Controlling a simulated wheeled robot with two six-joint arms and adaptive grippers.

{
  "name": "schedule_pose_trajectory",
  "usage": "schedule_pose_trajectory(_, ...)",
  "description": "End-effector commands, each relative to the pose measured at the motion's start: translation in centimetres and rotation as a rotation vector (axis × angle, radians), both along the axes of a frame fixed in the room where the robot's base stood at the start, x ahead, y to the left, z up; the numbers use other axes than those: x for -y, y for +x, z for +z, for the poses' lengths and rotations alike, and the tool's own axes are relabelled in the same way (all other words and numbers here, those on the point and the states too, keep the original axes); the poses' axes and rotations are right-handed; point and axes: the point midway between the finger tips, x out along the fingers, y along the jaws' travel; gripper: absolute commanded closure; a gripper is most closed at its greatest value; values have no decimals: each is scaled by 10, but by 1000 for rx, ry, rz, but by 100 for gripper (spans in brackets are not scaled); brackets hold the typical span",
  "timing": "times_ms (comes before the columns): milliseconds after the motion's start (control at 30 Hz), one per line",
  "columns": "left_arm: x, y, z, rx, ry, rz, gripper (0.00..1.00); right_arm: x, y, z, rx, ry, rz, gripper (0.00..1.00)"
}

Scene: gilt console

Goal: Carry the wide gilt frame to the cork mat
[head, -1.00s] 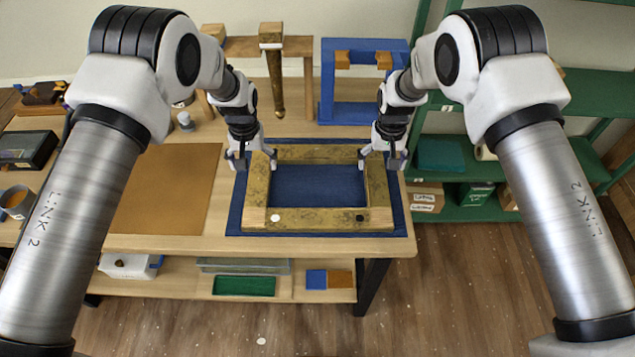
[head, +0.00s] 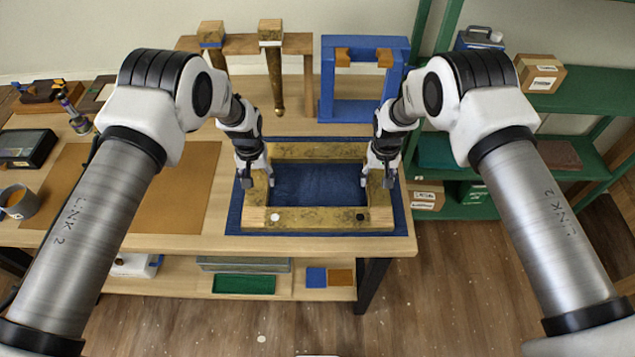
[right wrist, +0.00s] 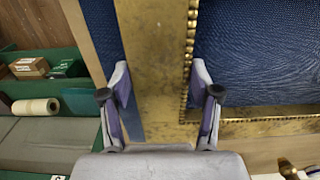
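The wide gilt frame (head: 318,218) lies flat on a blue mat (head: 233,215) on the table. The cork mat (head: 180,190) is the bare brown sheet to its left, partly hidden by my left arm. My left gripper (head: 257,180) is down at the frame's left rail, its fingers apart on either side. My right gripper (head: 377,178) is at the right rail. In the right wrist view, its open fingers (right wrist: 162,84) straddle the gilt rail (right wrist: 155,50), with a narrow gap showing on the left side.
A blue stand (head: 327,85) and a wooden stand (head: 240,45) with hanging gilt legs are behind the frame. A mug (head: 18,203) and a dark case (head: 25,148) are at the left. Green shelving (head: 560,105) with boxes stands at the right.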

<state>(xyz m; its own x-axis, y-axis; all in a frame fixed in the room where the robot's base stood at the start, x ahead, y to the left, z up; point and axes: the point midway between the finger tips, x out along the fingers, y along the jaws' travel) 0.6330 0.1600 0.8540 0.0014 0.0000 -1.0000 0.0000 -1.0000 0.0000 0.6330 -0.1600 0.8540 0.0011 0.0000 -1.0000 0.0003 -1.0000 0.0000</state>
Motion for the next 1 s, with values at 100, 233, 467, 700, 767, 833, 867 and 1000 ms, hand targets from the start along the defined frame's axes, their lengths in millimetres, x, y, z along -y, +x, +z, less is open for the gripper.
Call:
schedule_pose_trajectory(100, 0, 0, 0, -1, 0, 0, 100, 0, 0, -1, -1, 0, 0, 100)
schedule_pose_trajectory(233, 0, 0, 0, -1, 0, 0, 100, 0, 0, -1, -1, 0, 0, 100)
schedule_pose_trajectory(467, 0, 0, 14, 0, 0, 0, 100, 0, 0, 14, 1, 0, 0, 100)
schedule_pose_trajectory(700, 0, 0, 47, 0, 0, 0, 100, 0, 0, 47, 0, 0, 0, 100)
schedule_pose_trajectory(767, 0, 0, 51, 0, 0, 0, 100, 0, 0, 51, 0, 0, 0, 100)
schedule_pose_trajectory(833, 0, 0, 52, 0, 0, 0, 100, 0, 0, 52, 0, 0, 0, 100)
schedule_pose_trajectory(867, 0, 0, 52, 0, 0, 0, 100, 0, 0, 52, 0, 0, 0, 100)
schedule_pose_trajectory(1000, 0, 0, 50, 0, 0, 0, 100, 0, 0, 50, 0, 0, 0, 100)
